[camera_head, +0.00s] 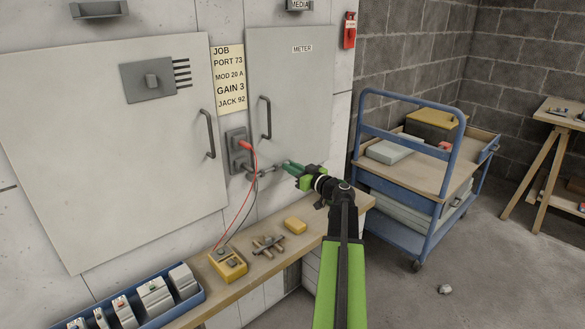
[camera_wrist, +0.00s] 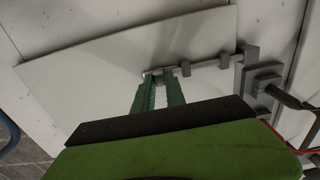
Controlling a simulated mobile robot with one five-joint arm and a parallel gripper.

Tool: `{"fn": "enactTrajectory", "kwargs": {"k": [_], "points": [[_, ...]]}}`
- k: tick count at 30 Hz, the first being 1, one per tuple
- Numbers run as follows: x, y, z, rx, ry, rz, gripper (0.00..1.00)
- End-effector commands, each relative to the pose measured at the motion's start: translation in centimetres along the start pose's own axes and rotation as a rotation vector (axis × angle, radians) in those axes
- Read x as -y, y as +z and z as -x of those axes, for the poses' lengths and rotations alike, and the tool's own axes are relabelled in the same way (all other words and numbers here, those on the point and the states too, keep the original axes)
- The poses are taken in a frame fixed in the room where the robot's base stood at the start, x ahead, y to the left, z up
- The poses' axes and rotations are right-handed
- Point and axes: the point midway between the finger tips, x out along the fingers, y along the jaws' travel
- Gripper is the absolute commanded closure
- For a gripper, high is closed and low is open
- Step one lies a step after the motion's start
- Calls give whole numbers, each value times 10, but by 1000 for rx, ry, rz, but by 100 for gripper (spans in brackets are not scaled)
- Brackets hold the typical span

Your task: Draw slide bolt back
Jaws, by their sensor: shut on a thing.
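The slide bolt (camera_head: 265,171) is a thin grey rod low on the door labelled METER (camera_head: 290,95). In the wrist view the rod (camera_wrist: 205,64) runs through small grey brackets (camera_wrist: 224,61) toward a grey block (camera_wrist: 250,55) at the door's edge. I cannot tell how far its end sits in that block. My gripper (camera_head: 287,167) has green fingers, and in the wrist view they (camera_wrist: 160,82) are closed around the bolt's small grey handle at the end away from that block. The fingers partly hide the handle.
A blue cart (camera_head: 430,205) stands right.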

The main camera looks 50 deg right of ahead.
Motion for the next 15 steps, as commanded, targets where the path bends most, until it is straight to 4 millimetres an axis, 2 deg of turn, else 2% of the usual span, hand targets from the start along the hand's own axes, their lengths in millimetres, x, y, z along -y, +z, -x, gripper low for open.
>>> {"fn": "enactTrajectory", "kwargs": {"k": [12,15], "points": [[0,0,0,0,0,0,100],[-7,0,0,0,1,0,100]]}}
